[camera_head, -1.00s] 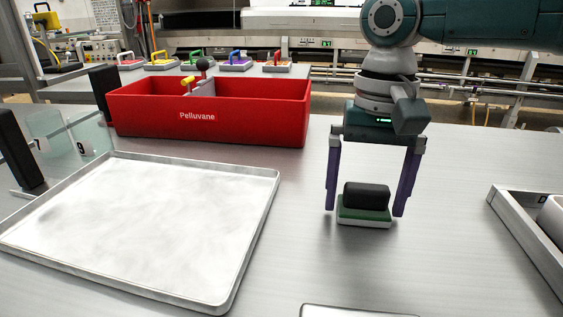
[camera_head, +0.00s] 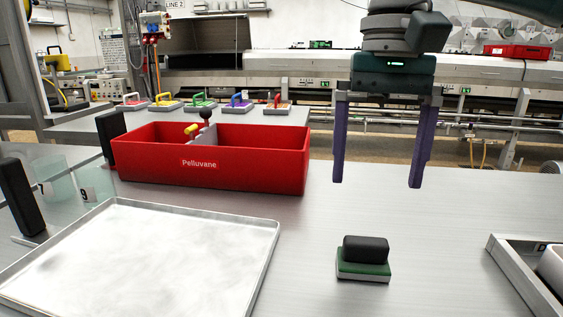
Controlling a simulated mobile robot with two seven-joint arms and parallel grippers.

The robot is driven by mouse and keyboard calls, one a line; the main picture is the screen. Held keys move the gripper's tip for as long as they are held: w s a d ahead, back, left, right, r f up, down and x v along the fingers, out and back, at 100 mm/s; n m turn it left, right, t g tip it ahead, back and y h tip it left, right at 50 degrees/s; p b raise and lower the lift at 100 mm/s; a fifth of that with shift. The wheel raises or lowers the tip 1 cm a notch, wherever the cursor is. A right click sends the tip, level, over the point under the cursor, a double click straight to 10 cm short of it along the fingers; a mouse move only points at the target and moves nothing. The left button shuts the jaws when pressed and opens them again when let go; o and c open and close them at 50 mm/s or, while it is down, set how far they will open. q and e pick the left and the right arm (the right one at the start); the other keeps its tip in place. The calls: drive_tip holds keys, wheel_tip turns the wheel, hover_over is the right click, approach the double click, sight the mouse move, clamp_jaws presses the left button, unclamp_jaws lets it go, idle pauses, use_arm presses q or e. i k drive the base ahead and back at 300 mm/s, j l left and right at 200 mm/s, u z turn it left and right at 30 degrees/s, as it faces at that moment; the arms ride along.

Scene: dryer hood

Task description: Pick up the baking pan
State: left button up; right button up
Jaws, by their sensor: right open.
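The baking pan (camera_head: 150,262) is a shallow, light metal tray with a thin raised rim. It lies flat on the metal table at the lower left, and its near part is cut off by the picture's bottom edge. It looks empty. My right gripper (camera_head: 377,186) is open, pointing down with purple fingers and nothing between them. It hangs above the table, to the right of the pan and well apart from it. My left gripper is not in view.
A red divided box (camera_head: 250,160) labelled Pelluvane stands behind the pan. A green and black block (camera_head: 364,262) sits on the table below my right gripper. A metal tray (camera_head: 515,275) is at the right edge. Black uprights (camera_head: 22,197) stand at left.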

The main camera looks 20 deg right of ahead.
sight(124, 257)
drive_tip(key=i+j, duration=0.15)
drive_tip(key=j, duration=0.25)
drive_tip(key=i+j, duration=0.15)
drive_tip(key=j, duration=0.25)
drive_tip(key=i+j, duration=0.15)
drive_tip(key=j, duration=0.25)
drive_tip(key=i+j, duration=0.1)
drive_tip(key=j, duration=0.25)
drive_tip(key=i+j, duration=0.15)
drive_tip(key=j, duration=0.25)
drive_tip(key=i+j, duration=0.15)
drive_tip(key=j, duration=0.25)
